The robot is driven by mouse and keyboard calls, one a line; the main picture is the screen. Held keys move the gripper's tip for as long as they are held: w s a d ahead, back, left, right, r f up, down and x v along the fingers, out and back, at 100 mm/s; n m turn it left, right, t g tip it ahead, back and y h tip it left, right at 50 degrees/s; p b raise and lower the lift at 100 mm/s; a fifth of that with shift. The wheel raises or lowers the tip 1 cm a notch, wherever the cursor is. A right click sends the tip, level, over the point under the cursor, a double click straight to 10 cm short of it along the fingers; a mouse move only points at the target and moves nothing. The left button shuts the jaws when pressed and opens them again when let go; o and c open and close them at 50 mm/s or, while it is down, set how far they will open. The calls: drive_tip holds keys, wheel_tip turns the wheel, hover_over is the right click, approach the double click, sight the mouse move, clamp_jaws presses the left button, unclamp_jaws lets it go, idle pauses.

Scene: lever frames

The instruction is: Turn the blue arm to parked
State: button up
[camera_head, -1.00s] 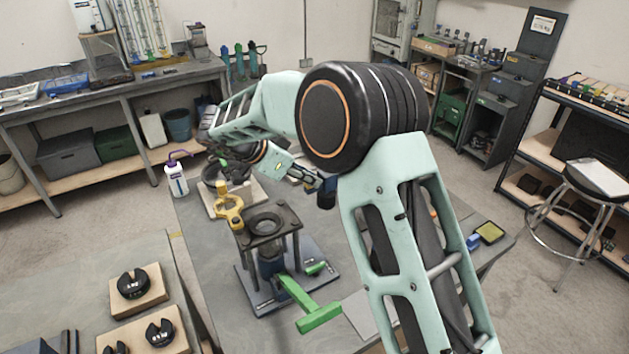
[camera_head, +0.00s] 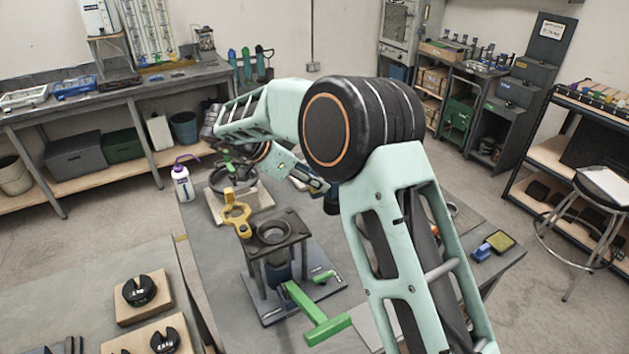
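No arm that I can surely call the blue arm shows; my own arm covers part of the bench. A small blue part (camera_head: 316,184) and a dark blue cylinder (camera_head: 332,200) show under my elbow, partly hidden. My forearm reaches left and my wrist folds back under it. The end of my arm, with my gripper, is small and partly covered near these blue parts; its fingers cannot be made out. A dark stand (camera_head: 276,232) with a round opening stands on a grey base plate, with a yellow handle (camera_head: 237,213) and a green T-shaped bar (camera_head: 318,318) at it.
A dark round device (camera_head: 228,182) with a green part sits on a board behind the stand. A white bottle (camera_head: 183,183) stands at the bench's left edge. A blue-handled pad (camera_head: 493,244) lies at right. Black slotted pieces (camera_head: 139,291) rest on wooden blocks at lower left.

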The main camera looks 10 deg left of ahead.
drive_tip(key=shift+s+f, duration=0.1)
drive_tip(key=shift+a, duration=0.1)
drive_tip(key=v, duration=1.2)
